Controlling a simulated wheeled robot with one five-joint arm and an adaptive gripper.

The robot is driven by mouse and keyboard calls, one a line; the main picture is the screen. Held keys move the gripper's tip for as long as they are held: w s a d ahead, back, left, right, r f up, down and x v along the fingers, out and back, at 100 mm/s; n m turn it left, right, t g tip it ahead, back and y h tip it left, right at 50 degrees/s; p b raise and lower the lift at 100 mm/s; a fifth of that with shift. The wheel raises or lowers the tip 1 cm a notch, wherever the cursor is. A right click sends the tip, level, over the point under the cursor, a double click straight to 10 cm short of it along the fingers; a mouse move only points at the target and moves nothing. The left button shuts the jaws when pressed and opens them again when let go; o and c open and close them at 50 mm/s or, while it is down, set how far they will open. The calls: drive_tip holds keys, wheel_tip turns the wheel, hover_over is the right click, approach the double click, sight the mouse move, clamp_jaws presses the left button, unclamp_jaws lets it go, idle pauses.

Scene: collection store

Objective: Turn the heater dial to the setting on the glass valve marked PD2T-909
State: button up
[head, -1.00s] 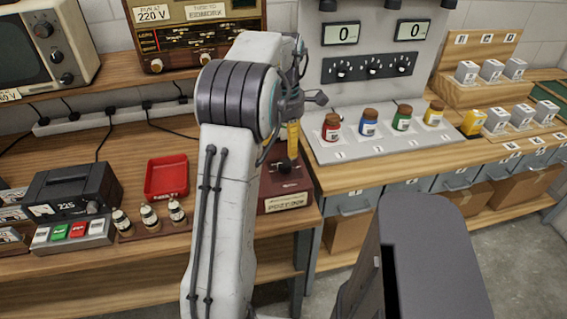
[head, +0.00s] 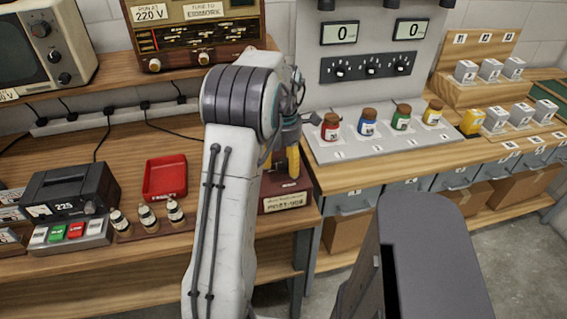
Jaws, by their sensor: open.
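A dark red-brown box (head: 300,194) with a pale label stands at the right end of the left bench. The label seems to end in 909, but its letters are too small to read surely. My gripper (head: 281,162), with yellow fingers, is open at the top of this box, partly hidden behind my arm. Whatever sits on the box under the fingers is hidden, and I cannot tell whether they touch it. A dark unit (head: 70,190) reading 225 stands at the left. I cannot make out a heater dial or a glass valve for certain.
A red tray (head: 165,194) and several small bottles (head: 147,216) lie left of my arm. An old radio (head: 195,35) stands on the shelf above. Coloured jars (head: 368,123) line the right bench below a panel of knobs (head: 372,67).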

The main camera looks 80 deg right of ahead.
drive_tip(key=shift+f, duration=0.15)
drive_tip(key=shift+c, duration=0.2)
clamp_jaws()
idle(0.5)
